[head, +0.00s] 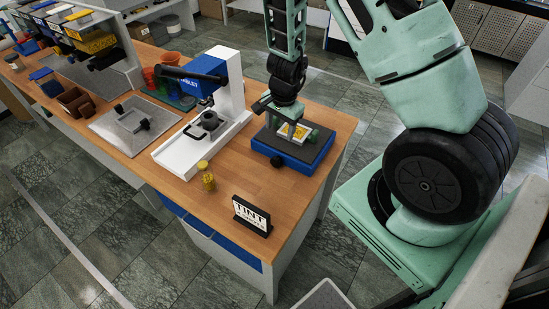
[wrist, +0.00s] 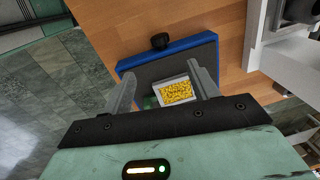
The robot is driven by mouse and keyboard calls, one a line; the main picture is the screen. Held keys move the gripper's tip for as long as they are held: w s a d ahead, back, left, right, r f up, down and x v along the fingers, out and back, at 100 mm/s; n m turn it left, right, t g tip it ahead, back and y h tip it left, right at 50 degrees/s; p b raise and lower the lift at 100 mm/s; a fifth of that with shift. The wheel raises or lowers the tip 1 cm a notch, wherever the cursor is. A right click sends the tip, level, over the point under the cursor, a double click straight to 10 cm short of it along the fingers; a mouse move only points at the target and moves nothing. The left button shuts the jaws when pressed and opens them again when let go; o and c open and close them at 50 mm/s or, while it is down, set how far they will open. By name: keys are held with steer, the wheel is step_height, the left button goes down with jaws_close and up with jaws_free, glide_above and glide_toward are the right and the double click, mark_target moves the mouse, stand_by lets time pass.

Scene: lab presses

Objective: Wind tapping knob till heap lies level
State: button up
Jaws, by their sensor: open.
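The tapping unit is a blue base with a dark grey top (head: 316,152), near the table's right end; the blue base (wrist: 207,40) also shows in the wrist view. Its black knob (head: 277,161) sticks out of the front side and is clear in the wrist view (wrist: 159,41). A small white tray of yellow grains (wrist: 177,91) sits over the dark top. Whether the grains lie level cannot be told. My gripper (head: 290,130) is over the unit, its two fingers (wrist: 163,75) apart with nothing gripped. The knob is beyond the fingertips, not between them.
A white press with a blue head (head: 205,75) stands left of the unit. A yellow object (head: 208,182) and a black sign (head: 252,215) stand near the front edge. Cups, bins and a grey plate (head: 133,124) are farther left. Bare wood lies before the knob.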

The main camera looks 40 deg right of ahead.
mark_target(276, 159)
steer(key=f+b, duration=0.2)
steer(key=f, duration=0.3)
steer(key=w+f+b, duration=0.1)
steer(key=f+b, duration=0.2)
steer(key=f, duration=0.2)
steer(key=f+b, duration=0.3)
steer(key=f, duration=0.3)
steer(key=shift+w+a, duration=0.2)
steer(key=c, duration=1)
steer(key=shift+b, duration=0.5)
